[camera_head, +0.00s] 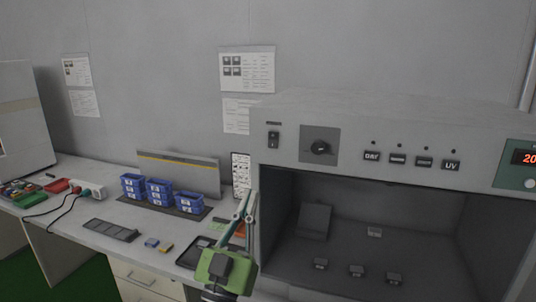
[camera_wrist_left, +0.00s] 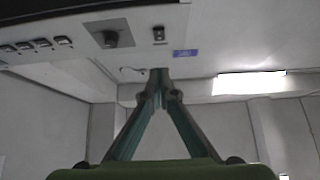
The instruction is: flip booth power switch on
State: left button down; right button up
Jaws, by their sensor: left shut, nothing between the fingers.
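The booth (camera_head: 420,118) is a grey cabinet on the right of the head view. Its power switch (camera_head: 273,139) is a small dark rocker at the upper left of the front panel, left of a black knob (camera_head: 320,148). In the left wrist view the switch (camera_wrist_left: 158,34) is near the top, beside the knob (camera_wrist_left: 112,38). I cannot tell which way the rocker is set. My left gripper (camera_head: 250,193) is shut and empty, pointing up, below the switch and apart from it in the head view. Its closed tips (camera_wrist_left: 159,75) show in the wrist view. My right gripper is not in view.
Several panel buttons (camera_head: 398,159) and a red display (camera_head: 529,157) are right of the knob. The booth's open chamber (camera_head: 340,250) is below. Blue bins (camera_head: 160,192), a power strip (camera_head: 90,189) and small parts lie on the bench (camera_head: 75,215) to the left.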

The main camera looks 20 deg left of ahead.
pick_arm(q)
jog(key=shift+r, duration=0.15)
jog(key=p, duration=0.4)
send_near(273, 141)
notch_tip(273, 141, up, 4)
jog(key=shift+w+f, duration=0.2)
jog(key=shift+w, duration=2.1)
